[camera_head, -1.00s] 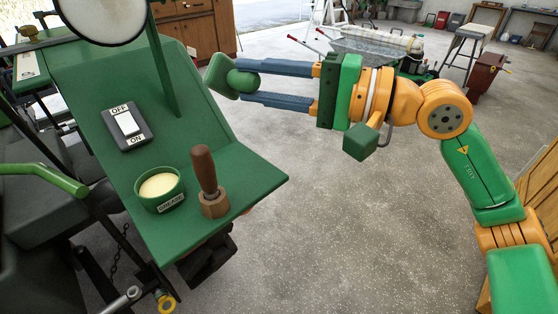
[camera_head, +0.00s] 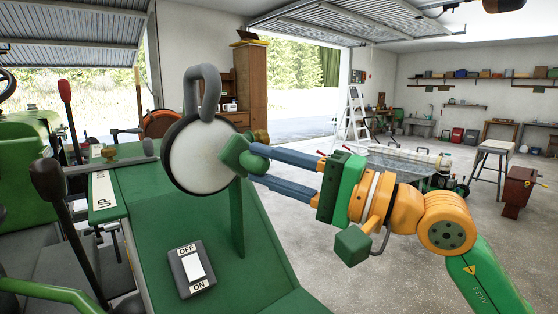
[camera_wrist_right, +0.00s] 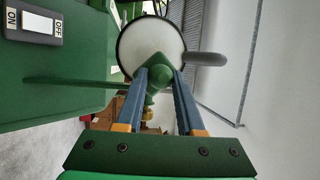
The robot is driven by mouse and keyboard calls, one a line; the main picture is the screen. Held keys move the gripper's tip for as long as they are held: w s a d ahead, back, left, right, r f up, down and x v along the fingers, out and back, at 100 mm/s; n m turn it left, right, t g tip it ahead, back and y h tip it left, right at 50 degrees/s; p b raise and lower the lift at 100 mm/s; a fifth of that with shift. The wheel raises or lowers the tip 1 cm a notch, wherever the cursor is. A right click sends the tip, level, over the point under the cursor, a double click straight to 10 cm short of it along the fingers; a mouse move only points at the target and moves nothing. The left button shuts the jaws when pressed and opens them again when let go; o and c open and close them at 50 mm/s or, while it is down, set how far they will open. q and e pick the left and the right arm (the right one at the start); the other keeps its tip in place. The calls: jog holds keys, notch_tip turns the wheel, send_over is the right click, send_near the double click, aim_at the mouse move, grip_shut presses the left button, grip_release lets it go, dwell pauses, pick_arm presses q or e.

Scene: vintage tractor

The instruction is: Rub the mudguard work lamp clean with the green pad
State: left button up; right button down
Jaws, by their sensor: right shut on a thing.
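The work lamp (camera_head: 192,160) has a round, pale, slightly greyish face in a dark rim, with a grey loop handle on top. It stands on a green post above the sloping mudguard (camera_head: 145,235). My right gripper (camera_head: 252,163) is shut on the knob of the green pad (camera_head: 234,152). The pad overlaps the right edge of the lamp face in the head view. In the right wrist view the pad (camera_wrist_right: 150,68) lies in front of the lower part of the lamp face (camera_wrist_right: 150,38). I cannot tell whether it touches. My left gripper is not in view.
An ON/OFF switch (camera_head: 192,270) sits on the mudguard below the lamp. Black and red levers (camera_head: 68,105) stand to the left. A stepladder (camera_head: 355,115), a stool (camera_head: 491,160) and a red bench vise stand (camera_head: 520,188) are farther back. The floor at right is open.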

jog(key=shift+s+d, duration=0.25)
jog(key=shift+d, duration=0.1)
jog(key=shift+w+a, duration=0.15)
jog(key=shift+a, duration=0.05)
jog(key=shift+w+a+p, duration=0.6)
jog(key=shift+w+p, duration=0.05)
jog(key=shift+w, duration=0.25)
